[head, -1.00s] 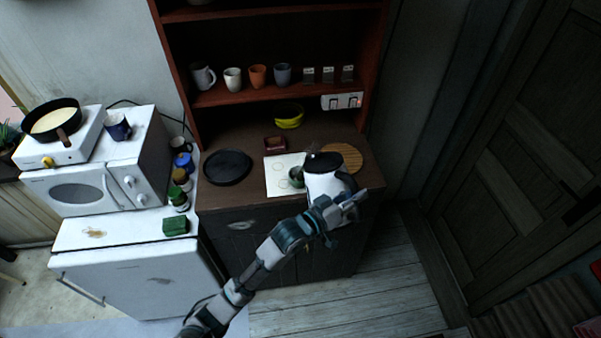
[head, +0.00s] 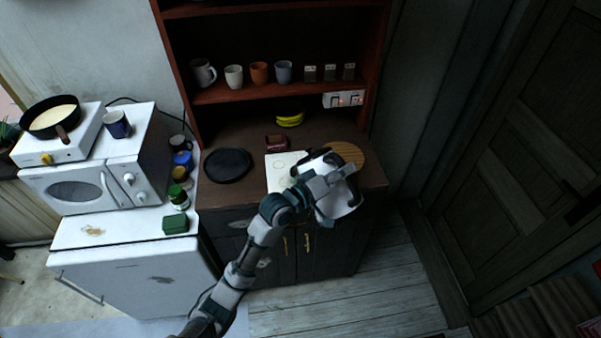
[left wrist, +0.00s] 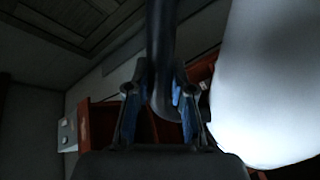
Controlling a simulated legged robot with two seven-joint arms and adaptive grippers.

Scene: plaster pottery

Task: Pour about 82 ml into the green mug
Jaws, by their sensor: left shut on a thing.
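My left gripper (head: 332,182) is in front of a white kettle (head: 346,204) over the right part of the brown counter. In the left wrist view the two fingers (left wrist: 158,112) are shut around the kettle's dark handle (left wrist: 163,50). The white kettle body (left wrist: 268,85) fills the right side of that view. The kettle looks tilted in the head view. I cannot make out the green mug now; my gripper and the kettle cover its place by the white sheet (head: 279,168). Any flow of liquid is hidden. My right gripper is not in view.
A round wooden board (head: 348,152) lies behind the kettle. A black plate (head: 227,165) is at the counter's left. Several mugs stand on the red shelf (head: 225,95).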

